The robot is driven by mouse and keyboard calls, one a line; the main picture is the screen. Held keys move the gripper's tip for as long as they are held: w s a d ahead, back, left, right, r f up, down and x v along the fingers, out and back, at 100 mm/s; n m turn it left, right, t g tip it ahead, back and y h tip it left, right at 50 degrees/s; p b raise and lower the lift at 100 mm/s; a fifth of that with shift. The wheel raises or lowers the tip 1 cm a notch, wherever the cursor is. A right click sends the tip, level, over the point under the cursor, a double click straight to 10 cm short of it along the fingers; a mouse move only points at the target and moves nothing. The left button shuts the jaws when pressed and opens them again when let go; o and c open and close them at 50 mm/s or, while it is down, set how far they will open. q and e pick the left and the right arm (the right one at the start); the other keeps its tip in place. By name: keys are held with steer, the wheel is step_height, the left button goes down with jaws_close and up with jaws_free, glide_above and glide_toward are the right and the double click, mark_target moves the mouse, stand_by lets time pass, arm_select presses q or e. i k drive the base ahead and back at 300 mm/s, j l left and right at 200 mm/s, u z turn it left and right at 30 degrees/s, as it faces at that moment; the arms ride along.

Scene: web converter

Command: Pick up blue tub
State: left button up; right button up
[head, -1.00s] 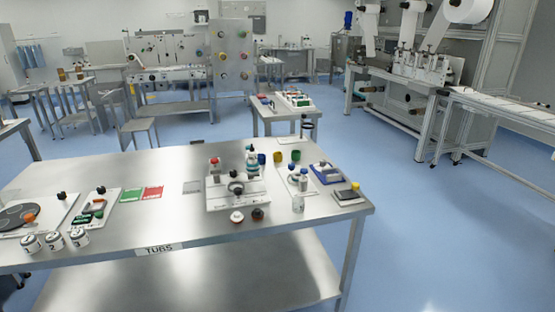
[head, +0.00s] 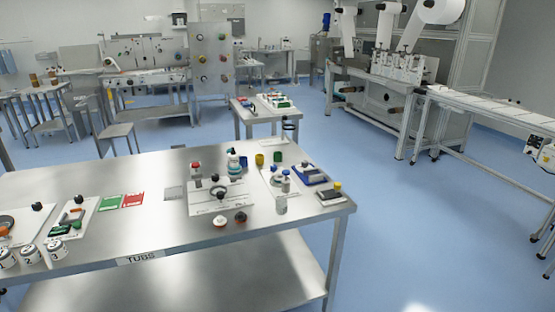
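A small dark blue tub (head: 243,162) stands on the steel table (head: 130,190), toward its back right. A yellow tub (head: 259,160) stands just right of it, and a green tub (head: 277,157) is further right. A white bottle with a teal band (head: 233,163) stands close on the left of the blue tub and may partly hide it. The tub is too small to make out its details. Neither of my grippers shows in the head view.
Numbered white jars (head: 30,253) stand front left. A smaller table (head: 262,115) is behind. Blue floor (head: 420,230) is open at right.

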mark_target(243, 162)
steer(key=i+l+z, duration=0.8)
steer(key=i+z, duration=0.65)
steer(key=i+j+z, duration=0.1)
steer(key=i+z, duration=0.4)
steer(key=i, duration=0.15)
steer(key=i+u, duration=0.4)
steer(key=i+l+u, duration=0.1)
steer(key=i+u, duration=0.25)
steer(key=i+l+u, duration=0.25)
steer(key=i+u, duration=0.15)
steer(key=i+j+u, duration=0.15)
steer(key=i+u, duration=0.25)
steer(key=i+j+u, duration=0.1)
steer(key=i+u, duration=0.15)
steer(key=u, duration=0.2)
steer(key=i+u, duration=0.4)
steer(key=i+l+u, duration=0.15)
steer(key=u, duration=0.3)
steer(key=i+l, duration=0.05)
steer(key=i, duration=0.05)
